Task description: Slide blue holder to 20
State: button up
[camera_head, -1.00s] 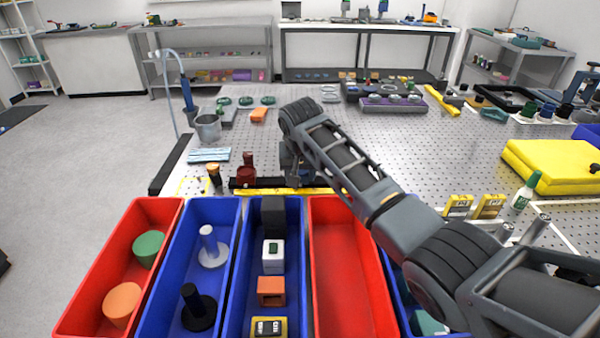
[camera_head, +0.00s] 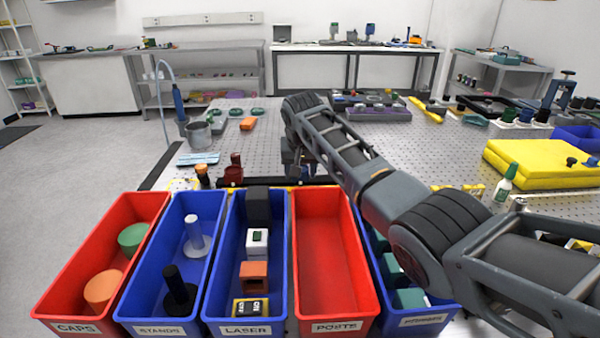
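A black rail (camera_head: 262,182) with a yellow strip along its near side lies at the front edge of the perforated metal table. A dark red holder (camera_head: 235,170) stands on its left part. My gripper (camera_head: 296,176) is low over the rail, to the right of the red holder. It is small, dark and partly covered by my arm, so I cannot tell whether it is open or shut. I cannot make out the blue holder clearly; it may be hidden by my gripper and arm. The scale numbers are too small to read.
In front are bins labelled CAPS (camera_head: 70,262), STANDS (camera_head: 142,270), LASER (camera_head: 217,270) and POSTS (camera_head: 352,240), the last empty. A black-and-orange piece (camera_head: 202,175) stands left of the rail.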

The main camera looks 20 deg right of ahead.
jog(key=o, duration=0.3)
jog(key=shift+f, duration=0.1)
jog(key=shift+v, duration=3.9)
